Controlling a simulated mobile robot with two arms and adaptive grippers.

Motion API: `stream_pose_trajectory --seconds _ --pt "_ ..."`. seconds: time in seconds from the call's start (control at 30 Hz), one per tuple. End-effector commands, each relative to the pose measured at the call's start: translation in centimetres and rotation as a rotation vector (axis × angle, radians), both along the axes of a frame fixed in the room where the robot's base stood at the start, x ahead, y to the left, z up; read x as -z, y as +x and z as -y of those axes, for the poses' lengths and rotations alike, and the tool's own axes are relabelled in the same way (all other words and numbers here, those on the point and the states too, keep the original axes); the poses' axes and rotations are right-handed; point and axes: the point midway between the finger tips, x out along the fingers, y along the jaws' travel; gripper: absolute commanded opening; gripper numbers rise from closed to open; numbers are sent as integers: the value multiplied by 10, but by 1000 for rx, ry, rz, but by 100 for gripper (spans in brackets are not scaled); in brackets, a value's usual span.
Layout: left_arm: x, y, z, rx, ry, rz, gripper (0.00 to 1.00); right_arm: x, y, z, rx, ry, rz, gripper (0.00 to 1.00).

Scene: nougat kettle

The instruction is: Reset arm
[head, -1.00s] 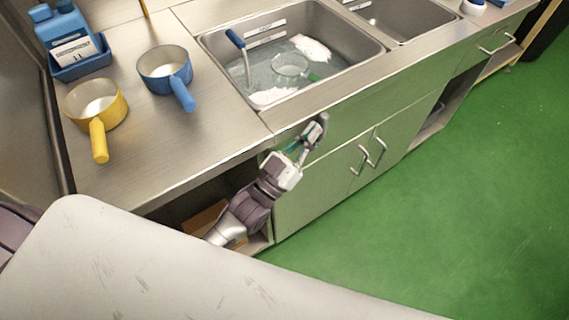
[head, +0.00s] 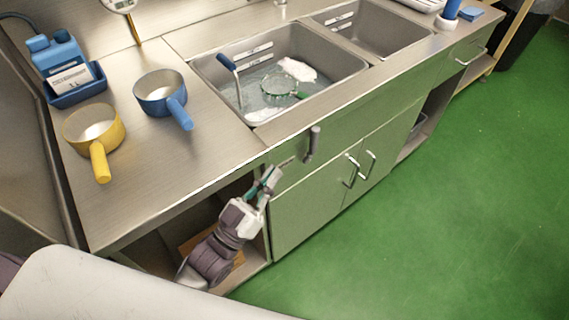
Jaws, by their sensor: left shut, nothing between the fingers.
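My left gripper (head: 268,180) is shut and empty. It is in front of the counter, beside the front edge of the green cabinet. A dark lever handle (head: 312,143) sticks out of the cabinet front just to its right, and the gripper is apart from it. My right gripper is not in view.
On the steel counter (head: 190,150) stand a yellow pot (head: 84,132), a blue pot (head: 150,88) and a blue tray (head: 80,96) with bottles. The sink (head: 345,72) holds water and a green-handled strainer (head: 275,88). Green floor (head: 420,240) is open at the right.

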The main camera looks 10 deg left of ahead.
Motion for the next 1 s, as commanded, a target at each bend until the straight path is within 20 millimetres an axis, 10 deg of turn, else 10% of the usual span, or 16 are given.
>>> stream_pose_trajectory --seconds 0.57,0.8,1.0 --pt "15 -22 -16 -13 22 -40 0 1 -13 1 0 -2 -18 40" --pt "155 -6 -37 -106 194 -385 0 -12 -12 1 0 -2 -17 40" --pt "302 -41 -68 -171 366 -775 0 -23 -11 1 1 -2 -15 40"
